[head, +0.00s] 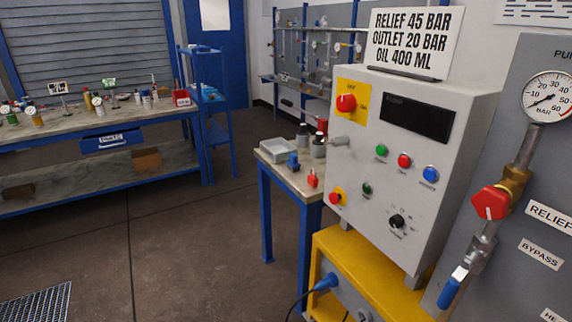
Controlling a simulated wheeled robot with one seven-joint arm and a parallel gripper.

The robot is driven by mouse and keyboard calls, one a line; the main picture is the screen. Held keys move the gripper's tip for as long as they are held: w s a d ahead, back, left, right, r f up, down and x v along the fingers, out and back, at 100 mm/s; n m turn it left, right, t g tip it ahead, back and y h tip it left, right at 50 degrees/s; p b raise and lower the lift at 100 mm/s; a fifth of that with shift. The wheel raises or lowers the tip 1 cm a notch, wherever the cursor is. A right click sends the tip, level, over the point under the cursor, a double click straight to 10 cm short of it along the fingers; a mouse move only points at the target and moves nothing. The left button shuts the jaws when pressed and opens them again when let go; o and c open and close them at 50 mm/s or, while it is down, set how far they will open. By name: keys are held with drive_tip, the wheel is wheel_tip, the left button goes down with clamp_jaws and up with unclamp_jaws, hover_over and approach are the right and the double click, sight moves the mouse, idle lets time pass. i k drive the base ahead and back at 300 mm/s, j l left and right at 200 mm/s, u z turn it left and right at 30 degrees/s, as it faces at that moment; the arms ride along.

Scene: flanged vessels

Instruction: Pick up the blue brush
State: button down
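I cannot make out a blue brush for certain. A small blue object (293,161) stands on the small side table (302,186), left of the grey control box. It is too small to tell what it is. My gripper is not in view.
A grey control box (400,165) on a yellow stand (375,275) fills the right, beside a panel with a gauge (548,97). The side table holds a pale tray (278,150), dark-topped bottles and a red item (313,178). A long workbench (70,125) is left. Floor between is clear.

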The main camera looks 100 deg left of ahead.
sight(293, 164)
drive_tip(key=k+j+u, duration=0.1)
drive_tip(key=u, duration=3.35)
drive_tip(key=i+j, duration=0.3)
drive_tip(key=i, duration=0.15)
